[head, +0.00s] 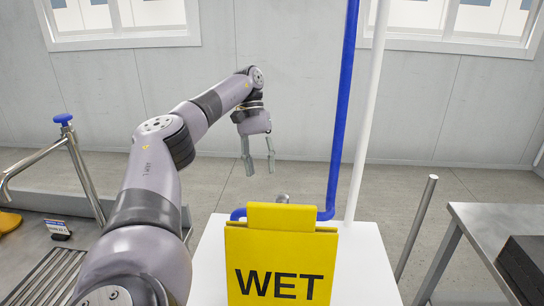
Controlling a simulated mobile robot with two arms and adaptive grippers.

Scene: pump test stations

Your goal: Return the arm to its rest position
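My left arm (152,185) comes in from the lower left, rises and bends forward to the right. Its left gripper (259,170) hangs fingers-down in the air beyond the white stand. The two grey fingers are apart, with only floor showing between them, so it looks open and empty. My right arm and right gripper are not in view.
A yellow WET sign (279,262) stands at a white stand (362,262) with a blue pipe (343,110) and a white pipe (368,110). A grey table (490,225) with a dark block (528,265) is right. A metal rail (85,175) is left. Floor beyond is clear.

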